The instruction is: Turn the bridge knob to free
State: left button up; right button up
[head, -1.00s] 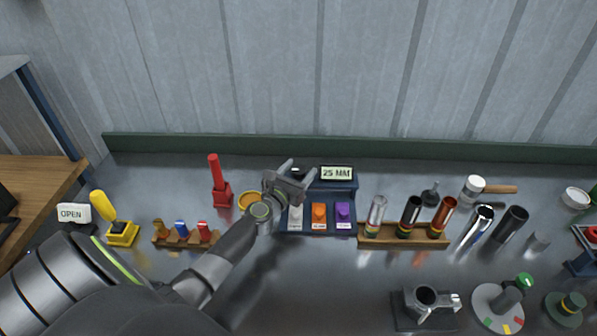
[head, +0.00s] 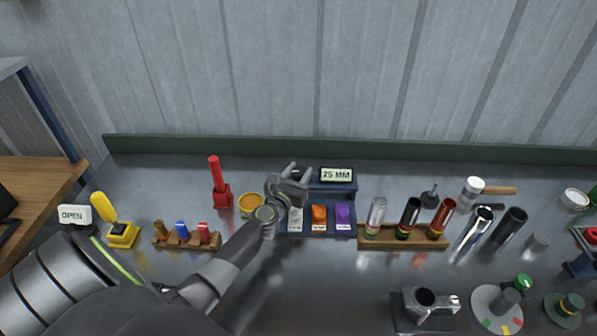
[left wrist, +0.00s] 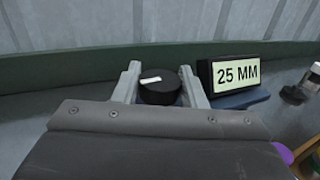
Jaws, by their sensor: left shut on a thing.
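The bridge knob (left wrist: 159,86) is a round black knob with a white mark on its top, seen in the left wrist view. The mark lies close to level across the picture there. My left gripper (left wrist: 163,84) is shut on the knob, one finger on each side of it. In the head view my left gripper (head: 290,172) is over the left back of the dark blue block (head: 333,191), and it hides the knob. A display on this block reads "25 MM" (head: 337,174). My right gripper is not in view.
White, orange (head: 319,217) and purple (head: 342,215) switches sit at the block's front. A red lever (head: 218,183) and yellow dish (head: 251,203) stand left. A wooden rack (head: 405,242) with tubes stands right. The front middle of the bench is clear.

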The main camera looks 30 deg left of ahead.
pick_arm(q)
jog(key=n+g+y, duration=0.1)
jog(key=n+y, duration=0.1)
jog(key=y, duration=0.1)
jog(key=shift+d+n+y, duration=0.15)
jog(key=shift+n+y, duration=0.15)
jog(key=n+g+y, duration=0.1)
jog(key=y, duration=0.1)
jog(key=shift+f+n+y, duration=0.1)
jog(key=shift+n+y, duration=0.2)
jog(key=n+g+y+b, duration=0.2)
jog(key=y, duration=0.1)
jog(key=shift+f, duration=0.15)
jog(key=n+g+y+b, duration=0.3)
jog(key=g, duration=0.1)
jog(key=shift+b, duration=0.3)
jog(key=shift+r, duration=0.2)
jog(key=o, duration=1)
